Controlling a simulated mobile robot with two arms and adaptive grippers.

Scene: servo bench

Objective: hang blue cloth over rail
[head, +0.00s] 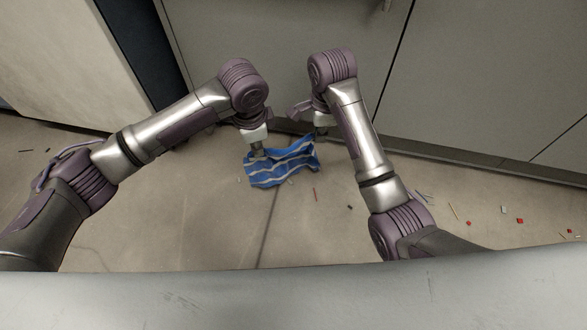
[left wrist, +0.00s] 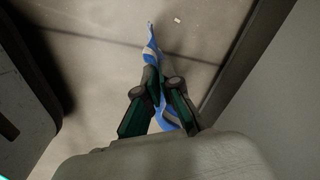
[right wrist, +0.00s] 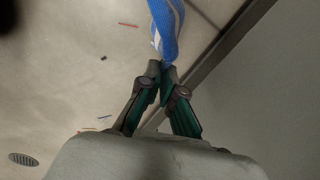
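The blue cloth (head: 282,170) with pale stripes hangs between my two grippers in the head view, above the floor. My left gripper (head: 257,154) is shut on its left upper part; the left wrist view shows the left gripper's fingers (left wrist: 156,84) closed with cloth (left wrist: 153,52) between and beyond them. My right gripper (head: 318,133) is at its right upper corner; the right wrist view shows the right gripper's fingertips (right wrist: 161,68) together on the end of the cloth (right wrist: 166,28). The rail is not clearly seen in any view.
Grey cabinet fronts (head: 280,60) stand close behind my grippers. A pale panel (head: 55,60) is at the far left. Small red, green and dark bits, such as a red piece (head: 519,221), lie scattered on the floor (head: 220,225). The grey surface (head: 300,295) crosses the bottom.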

